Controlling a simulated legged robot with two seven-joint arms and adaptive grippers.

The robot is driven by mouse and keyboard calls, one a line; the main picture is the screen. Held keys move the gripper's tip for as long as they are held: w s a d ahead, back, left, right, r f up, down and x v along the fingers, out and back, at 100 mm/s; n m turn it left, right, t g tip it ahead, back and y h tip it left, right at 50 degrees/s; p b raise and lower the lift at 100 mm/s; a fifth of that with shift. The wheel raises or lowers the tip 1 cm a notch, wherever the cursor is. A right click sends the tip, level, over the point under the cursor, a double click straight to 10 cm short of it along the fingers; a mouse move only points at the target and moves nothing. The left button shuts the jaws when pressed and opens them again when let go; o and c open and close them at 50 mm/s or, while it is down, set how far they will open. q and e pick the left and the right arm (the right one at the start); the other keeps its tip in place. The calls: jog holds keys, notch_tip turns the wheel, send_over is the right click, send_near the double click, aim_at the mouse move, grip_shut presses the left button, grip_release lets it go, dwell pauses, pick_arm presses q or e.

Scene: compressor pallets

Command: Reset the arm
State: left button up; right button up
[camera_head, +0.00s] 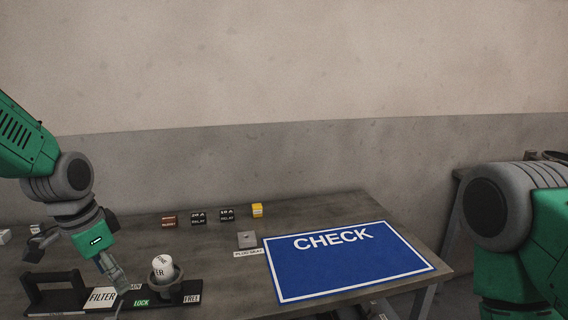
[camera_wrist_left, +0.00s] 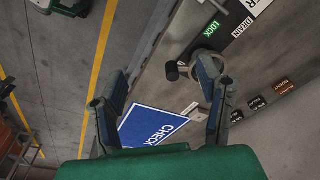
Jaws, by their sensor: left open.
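My left arm comes in from the left in the head view. Its left gripper (camera_head: 76,262) hangs over the left part of the grey table (camera_head: 330,212), near a black filter stand (camera_head: 64,292). In the left wrist view the left gripper (camera_wrist_left: 163,76) has its two fingers spread wide, with nothing between them.
A blue CHECK mat (camera_head: 345,262) covers the table's right part. A small grey plate (camera_head: 247,240) lies beside its PLUG SEAT label. Small dark relay blocks (camera_head: 198,217) and a yellow block (camera_head: 257,210) stand in a row along the back. The mat is clear.

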pick_arm(q)
jog(key=s+d+f+n+b, duration=0.1)
jog(key=s+f+n, duration=0.1)
jog(key=s+f, duration=0.65)
jog(key=s+d+f+n+b, duration=0.1)
jog(key=s+f, duration=0.2)
jog(key=f, duration=1)
jog(key=s+f+n+b, duration=0.1)
jog(key=s+f, duration=0.4)
jog(key=s, duration=0.3)
jog(key=s+d+f+n+y+b, duration=0.1)
jog(key=s+f+n, duration=0.1)
jog(key=s+f, duration=0.3)
jog(key=shift+s+d+f+n+g, duration=0.15)
jog(key=shift+s+f+n+g, duration=0.2)
jog(key=shift+s, duration=1.8)
pick_arm(e)
jog(key=shift+s+a+f, duration=0.1)
jog(key=shift+a+f, duration=0.05)
jog(key=shift+f, duration=0.85)
jog(key=shift+s+a+f, duration=0.1)
jog(key=shift+a+f, duration=0.05)
jog(key=shift+f, duration=0.8)
